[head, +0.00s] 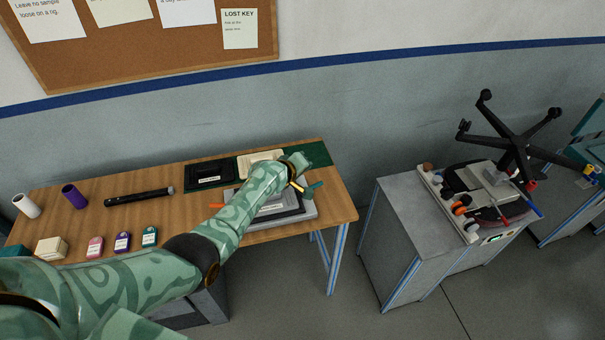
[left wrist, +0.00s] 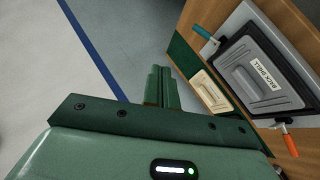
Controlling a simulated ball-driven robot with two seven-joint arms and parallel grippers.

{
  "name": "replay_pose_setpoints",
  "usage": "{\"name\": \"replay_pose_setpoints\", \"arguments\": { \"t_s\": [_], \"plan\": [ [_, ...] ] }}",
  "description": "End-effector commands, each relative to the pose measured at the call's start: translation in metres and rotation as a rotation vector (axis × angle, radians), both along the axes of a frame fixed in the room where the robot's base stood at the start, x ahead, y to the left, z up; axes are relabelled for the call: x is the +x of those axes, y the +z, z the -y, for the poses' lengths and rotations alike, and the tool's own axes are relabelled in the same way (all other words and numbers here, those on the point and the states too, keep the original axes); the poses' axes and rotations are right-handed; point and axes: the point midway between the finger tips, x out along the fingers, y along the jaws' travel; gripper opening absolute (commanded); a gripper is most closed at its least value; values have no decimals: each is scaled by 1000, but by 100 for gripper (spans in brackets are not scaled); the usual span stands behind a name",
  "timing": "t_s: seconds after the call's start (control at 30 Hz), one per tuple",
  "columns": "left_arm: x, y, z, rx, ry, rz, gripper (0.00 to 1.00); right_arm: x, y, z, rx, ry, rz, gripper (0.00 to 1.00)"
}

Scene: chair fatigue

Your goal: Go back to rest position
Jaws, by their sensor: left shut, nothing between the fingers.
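My left arm reaches from the lower left across the wooden table (head: 150,222) in the head view. My left gripper (head: 303,160) is over the table's back right part, near a green mat (head: 318,153). In the left wrist view its fingers (left wrist: 160,75) are together, with nothing between them. The arm partly hides a grey tray (head: 308,212) with a dark panel labelled "BACK SHELL" (left wrist: 262,78). My right gripper is in neither view.
An orange handle (head: 216,206) and a teal handle (head: 314,188) stick out beside the tray. A cream panel (left wrist: 212,92) and a black panel (head: 209,172) lie behind it. A grey cabinet (head: 395,235) at right carries a rig with an upturned chair base (head: 515,142).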

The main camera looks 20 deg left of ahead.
Motion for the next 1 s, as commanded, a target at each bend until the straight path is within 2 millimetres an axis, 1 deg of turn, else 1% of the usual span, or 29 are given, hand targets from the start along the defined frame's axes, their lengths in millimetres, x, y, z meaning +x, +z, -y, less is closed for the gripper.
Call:
{"name": "replay_pose_setpoints", "arguments": {
  "t_s": [0.13, 0.4, 0.47, 0.53, 0.57, 0.6, 0.67, 0.7, 0.77, 0.8, 0.87, 0.9, 0.97, 1.0],
  "plan": [
    [0, 0, 0, 0, 0, 0, 0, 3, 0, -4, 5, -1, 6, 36],
    [0, 0, 0, 9, -7, 3, 0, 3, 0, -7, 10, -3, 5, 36],
    [1, 1, -1, 48, -28, 21, 0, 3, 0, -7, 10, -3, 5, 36],
    [2, -1, -7, 198, -92, 64, 0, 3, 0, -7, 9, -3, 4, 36],
    [-3, -16, -11, 309, -143, 75, 0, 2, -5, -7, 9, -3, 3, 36],
    [-16, -51, -15, 389, -184, 62, 0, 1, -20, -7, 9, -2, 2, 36],
    [-39, -100, -20, 488, -245, 36, 0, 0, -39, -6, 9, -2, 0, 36],
    [-57, -134, -23, 546, -286, 14, 0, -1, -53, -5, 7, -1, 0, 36],
    [-85, -184, -26, 622, -349, -21, 0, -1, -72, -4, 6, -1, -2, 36],
    [-105, -215, -28, 665, -390, -44, 0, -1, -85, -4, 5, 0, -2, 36],
    [-137, -262, -31, 720, -451, -83, 0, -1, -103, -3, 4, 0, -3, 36],
    [-159, -292, -33, 753, -493, -107, 0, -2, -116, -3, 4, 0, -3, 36],
    [-194, -335, -35, 794, -556, -146, 0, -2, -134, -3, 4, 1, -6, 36],
    [-218, -364, -37, 816, -597, -173, 0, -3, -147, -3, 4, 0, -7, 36]
  ]
}}
